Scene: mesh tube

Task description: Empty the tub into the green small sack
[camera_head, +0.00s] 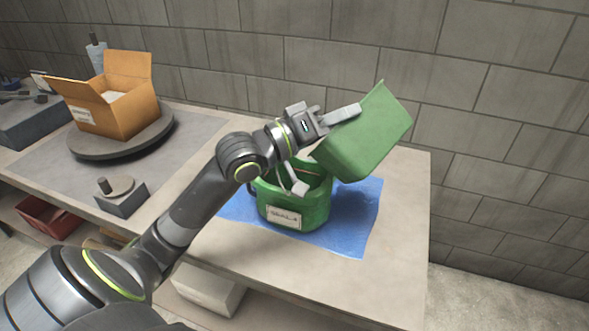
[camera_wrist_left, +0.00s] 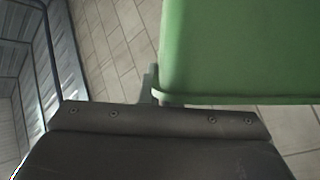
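A green tub (camera_head: 365,135) is tipped steeply in the air above and to the right of the green small sack (camera_head: 293,211). My left gripper (camera_head: 343,114) is shut on the tub's upper edge; the tub also fills the upper right of the left wrist view (camera_wrist_left: 235,50). The sack stands upright and open, with a label on its front. A light grey piece (camera_head: 297,184) shows at the sack's mouth; I cannot tell what it is. The tub's inside is hidden. My right gripper is not in view.
The sack stands on a blue cloth (camera_head: 352,235) on the table (camera_head: 404,255). An open cardboard box (camera_head: 118,100) sits on a round turntable (camera_head: 95,147) at the left. A grey block (camera_head: 122,198) with a knob lies nearer. A block wall stands behind.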

